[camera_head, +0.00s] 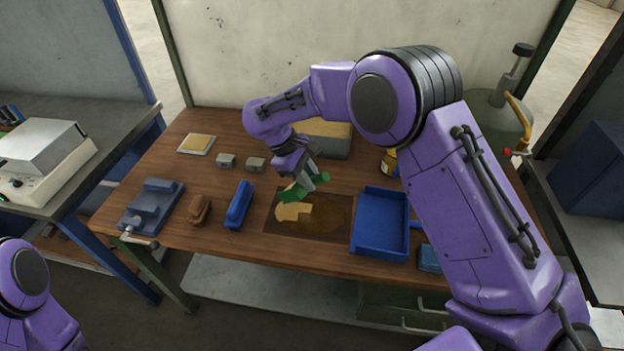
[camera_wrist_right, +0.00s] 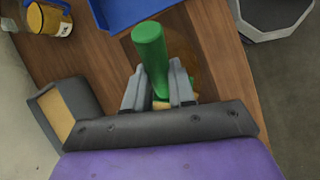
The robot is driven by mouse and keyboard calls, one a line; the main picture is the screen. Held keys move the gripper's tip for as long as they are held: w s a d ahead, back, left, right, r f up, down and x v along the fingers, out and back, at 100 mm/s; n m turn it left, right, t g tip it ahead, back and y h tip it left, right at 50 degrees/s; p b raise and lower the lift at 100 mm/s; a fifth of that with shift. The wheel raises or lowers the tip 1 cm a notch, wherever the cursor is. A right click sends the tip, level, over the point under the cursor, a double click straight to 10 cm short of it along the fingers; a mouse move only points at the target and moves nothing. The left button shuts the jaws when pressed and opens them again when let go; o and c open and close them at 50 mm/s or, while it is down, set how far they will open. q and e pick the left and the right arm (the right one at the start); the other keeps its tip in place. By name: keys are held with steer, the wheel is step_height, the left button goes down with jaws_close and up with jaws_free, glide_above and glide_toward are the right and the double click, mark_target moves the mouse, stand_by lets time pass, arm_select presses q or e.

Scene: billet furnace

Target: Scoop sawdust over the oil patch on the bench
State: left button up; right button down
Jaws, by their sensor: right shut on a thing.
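A brown oil patch (camera_head: 332,215) lies on a darker rectangle of the wooden bench (camera_head: 172,238). Pale yellow sawdust (camera_head: 293,211) covers its left part; the right part shows bare brown. My right gripper (camera_head: 307,178) is shut on a green scoop (camera_head: 291,193) and holds it low over the back left of the patch. In the right wrist view the scoop's green handle (camera_wrist_right: 150,50) stands between the two grey fingers (camera_wrist_right: 157,92). A grey bin (camera_head: 335,148) with sawdust stands behind, partly hidden by my right arm. My left gripper is out of view.
A blue tray (camera_head: 381,250) is close to the right of the patch. A yellow jar (camera_head: 389,162) stands behind the tray. Two small metal blocks (camera_head: 255,164) lie further back.

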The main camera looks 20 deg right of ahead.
mark_target(321, 178)
steer(key=shift+s+d, duration=0.8)
steer(key=shift+d, duration=0.35)
steer(key=shift+d+r, duration=0.1)
steer(key=s+d, duration=0.4)
steer(key=d, duration=0.2)
steer(key=shift+s+d, duration=0.35)
stand_by(0.5)
stand_by(0.4)
steer(key=shift+s+d+f+t+y+b, duration=0.55)
steer(key=shift+s+f+t+b, duration=0.25)
steer(key=shift+s+b, duration=0.1)
